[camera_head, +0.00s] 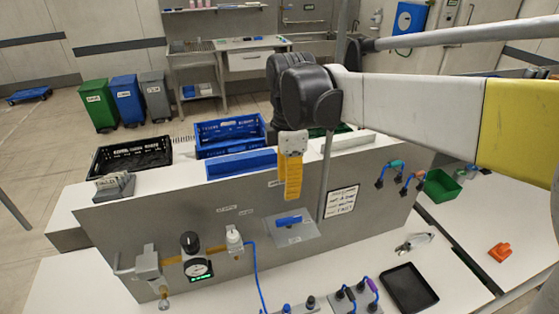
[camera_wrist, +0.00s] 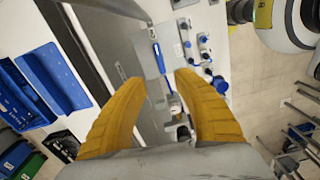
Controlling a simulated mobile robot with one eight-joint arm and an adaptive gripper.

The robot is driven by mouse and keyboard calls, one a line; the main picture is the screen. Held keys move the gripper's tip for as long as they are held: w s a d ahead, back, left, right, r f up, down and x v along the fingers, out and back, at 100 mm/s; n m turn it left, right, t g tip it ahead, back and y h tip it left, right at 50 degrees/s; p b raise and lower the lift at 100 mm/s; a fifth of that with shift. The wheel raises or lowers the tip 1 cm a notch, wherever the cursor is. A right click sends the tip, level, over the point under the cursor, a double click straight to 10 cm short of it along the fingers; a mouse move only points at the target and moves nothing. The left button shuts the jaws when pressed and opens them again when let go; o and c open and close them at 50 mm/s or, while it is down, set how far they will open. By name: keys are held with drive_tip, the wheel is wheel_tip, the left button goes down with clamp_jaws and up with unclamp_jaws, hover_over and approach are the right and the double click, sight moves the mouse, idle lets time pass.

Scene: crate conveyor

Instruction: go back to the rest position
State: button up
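My gripper (camera_head: 290,192) hangs from my arm, fingers pointing down, in front of the grey panel (camera_head: 190,219) in the head view. Its yellow fingers also show in the wrist view (camera_wrist: 160,80), spread apart with nothing held between them. Past the fingers, the wrist view shows the panel and a blue-handled item. In the head view, a grey plate with a blue handle (camera_head: 290,220) is on the panel just below the fingertips. The gap between fingertips and plate cannot be judged exactly.
A blue crate (camera_head: 228,130) and a black crate (camera_head: 130,155) stand behind the panel. A gauge (camera_head: 198,268) and fittings are at its lower left. A black tray (camera_head: 409,288), green bin (camera_head: 441,186) and orange item (camera_head: 500,252) lie at right. Wheeled bins (camera_head: 127,101) stand on open floor.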

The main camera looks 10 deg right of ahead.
drive_tip(key=s+d+f+m+t+b, duration=0.3)
drive_tip(key=s+d+f+m+b, duration=0.2)
drive_tip(key=s+f+m+b, duration=0.2)
drive_tip(key=s+d+f+m+t+b, duration=0.4)
drive_tip(key=s+f+m+b, duration=0.3)
drive_tip(key=f+m+b, duration=0.3)
wheel_tip(320, 180, down, 3)
drive_tip(key=shift+s+d+m, duration=0.15)
drive_tip(key=shift+d+m, duration=0.7)
drive_tip(key=shift+m, duration=0.15)
idle(0.5)
